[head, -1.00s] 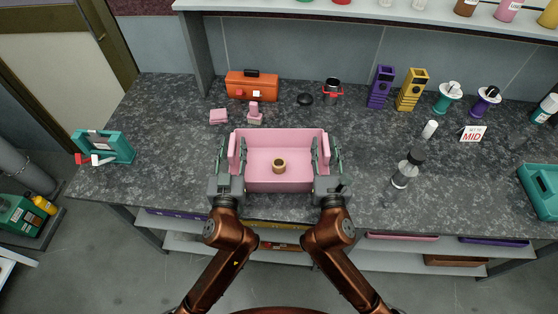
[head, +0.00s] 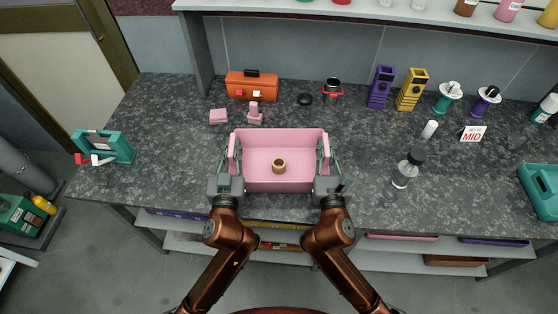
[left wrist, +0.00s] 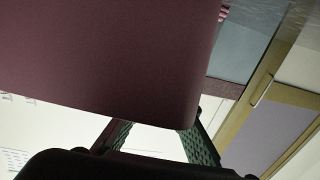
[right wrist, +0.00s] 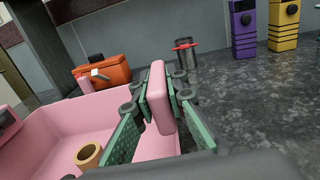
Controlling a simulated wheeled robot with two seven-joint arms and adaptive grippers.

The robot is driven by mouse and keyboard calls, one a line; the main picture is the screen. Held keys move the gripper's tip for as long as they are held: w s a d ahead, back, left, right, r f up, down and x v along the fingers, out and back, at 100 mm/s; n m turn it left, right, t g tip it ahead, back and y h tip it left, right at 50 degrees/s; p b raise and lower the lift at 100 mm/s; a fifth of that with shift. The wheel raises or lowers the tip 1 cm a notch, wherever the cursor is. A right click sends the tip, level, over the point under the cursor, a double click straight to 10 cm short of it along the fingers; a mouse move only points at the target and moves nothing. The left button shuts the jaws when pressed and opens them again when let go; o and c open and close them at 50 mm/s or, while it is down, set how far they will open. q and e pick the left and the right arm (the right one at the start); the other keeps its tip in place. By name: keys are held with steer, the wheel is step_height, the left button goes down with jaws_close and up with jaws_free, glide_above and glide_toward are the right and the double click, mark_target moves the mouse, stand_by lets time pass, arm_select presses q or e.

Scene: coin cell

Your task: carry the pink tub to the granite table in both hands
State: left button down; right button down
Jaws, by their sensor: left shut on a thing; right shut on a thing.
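The pink tub (head: 278,186) is at the front middle of the granite table (head: 165,150) in the head view, upright. I cannot tell whether its base touches the table. A small tan ring-shaped piece (head: 278,166) sits inside it. My left gripper (head: 235,155) is shut on the tub's left side. In the left wrist view a dark pink surface (left wrist: 110,60) fills much of the picture, and the grip itself is hidden. My right gripper (head: 325,155) is shut on the tub's right side; the right wrist view shows its green fingers either side of an upright pink piece (right wrist: 159,95).
Behind the tub are an orange toolbox (head: 252,86), two small pink blocks and a red-banded dark cup (head: 332,91). A clear bottle (head: 406,170) stands to the right. A teal frame (head: 104,146) stands far left. The granite between frame and tub is bare.

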arm_select(q)
steer(key=shift+r, duration=0.1)
arm_select(e)
steer(key=shift+r, duration=0.1)
